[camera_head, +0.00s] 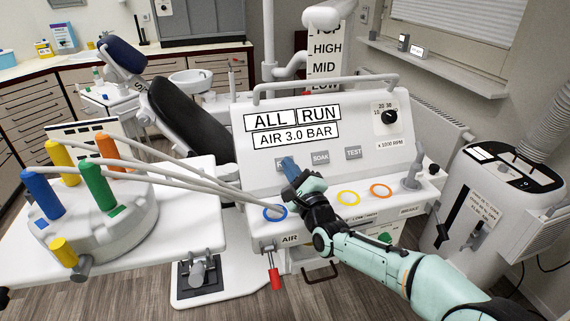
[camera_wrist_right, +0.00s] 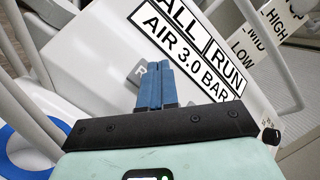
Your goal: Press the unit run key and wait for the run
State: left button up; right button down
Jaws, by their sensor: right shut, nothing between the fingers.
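The white unit (camera_head: 340,100) stands in the middle of the head view. Its display signs (camera_head: 293,125) read "ALL", "RUN" and "AIR 3.0 BAR". Below them is a row of grey keys. The leftmost key (camera_head: 280,161) starts with "R"; my fingers hide the rest of its label. In the right wrist view this key (camera_wrist_right: 136,71) shows just left of the fingers. My right gripper (camera_head: 287,163) has its blue fingers shut and empty, with the tips at this key; I cannot tell whether they touch it. My left gripper is not in view.
The SOAK key (camera_head: 320,158) and TEST key (camera_head: 353,153) sit to the right. Hoses run from a round manifold (camera_head: 100,225) with coloured plugs to the unit's blue-ringed port (camera_head: 275,212). A white machine (camera_head: 495,205) stands at right.

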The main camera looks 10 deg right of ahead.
jog(key=s, duration=0.1)
jog(key=s+r+b, duration=0.1)
jog(key=s+r, duration=0.1)
jog(key=s, duration=0.1)
jog(key=shift+r, duration=0.25)
dwell(0.4)
jog(key=shift+d, duration=0.1)
